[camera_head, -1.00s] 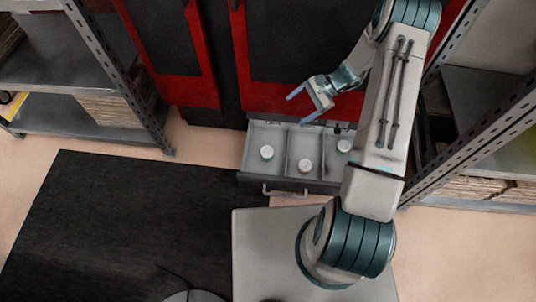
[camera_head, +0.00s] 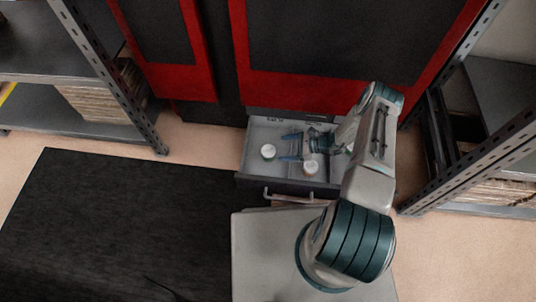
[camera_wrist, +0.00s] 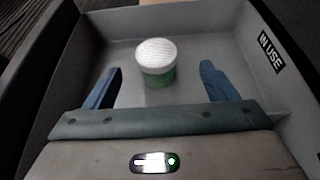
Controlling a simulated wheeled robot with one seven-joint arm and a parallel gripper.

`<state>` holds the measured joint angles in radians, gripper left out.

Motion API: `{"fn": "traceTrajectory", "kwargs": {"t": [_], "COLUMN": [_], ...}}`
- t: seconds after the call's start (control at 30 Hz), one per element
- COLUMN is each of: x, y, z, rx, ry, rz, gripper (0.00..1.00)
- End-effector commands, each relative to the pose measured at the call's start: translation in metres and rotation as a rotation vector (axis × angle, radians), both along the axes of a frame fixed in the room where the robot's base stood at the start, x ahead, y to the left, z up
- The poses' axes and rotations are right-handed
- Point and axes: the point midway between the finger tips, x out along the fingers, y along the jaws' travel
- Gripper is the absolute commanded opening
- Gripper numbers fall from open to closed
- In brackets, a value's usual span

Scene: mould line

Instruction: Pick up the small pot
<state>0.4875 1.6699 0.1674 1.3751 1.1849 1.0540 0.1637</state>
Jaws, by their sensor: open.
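A small pot with a white ribbed lid and green body stands upright in the wrist view (camera_wrist: 156,63), ahead of and between my open fingers, touching neither. It appears to be the left pot (camera_head: 268,152) in the open drawer (camera_head: 290,188) in the head view. My gripper (camera_head: 289,146) is low over the drawer, fingers pointing left toward that pot, with nothing held. Its two blue fingers also show in the wrist view (camera_wrist: 162,76). A second white-lidded pot (camera_head: 310,168) stands just below my gripper in the picture. My arm mostly hides the drawer's right part.
The pot's compartment has grey walls close around my fingers, one bearing an "IN USE" label (camera_wrist: 270,53). The red and black machine (camera_head: 340,45) rises behind the drawer. Metal shelves stand at left (camera_head: 112,80) and right (camera_head: 470,130). A black mat (camera_head: 120,225) covers the floor at left.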

Motion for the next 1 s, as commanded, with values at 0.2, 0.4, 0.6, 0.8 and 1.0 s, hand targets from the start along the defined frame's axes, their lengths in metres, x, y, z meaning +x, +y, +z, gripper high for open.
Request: {"fn": "traceTrajectory", "kwargs": {"t": [0.2, 0.4, 0.6, 0.8, 1.0], "x": [0.006, 0.008, 0.007, 0.011, 0.011], "y": [0.034, 0.045, 0.068, 0.091, 0.092], "z": [-0.016, -0.020, -0.031, -0.040, -0.038], "rx": [0.000, -0.001, 0.000, -0.001, -0.001], "ry": [-0.002, -0.001, -0.001, -0.001, -0.002], "rz": [0.003, 0.004, 0.009, 0.007, 0.006], "gripper": [0.79, 0.79, 0.79, 0.79, 0.79]}}
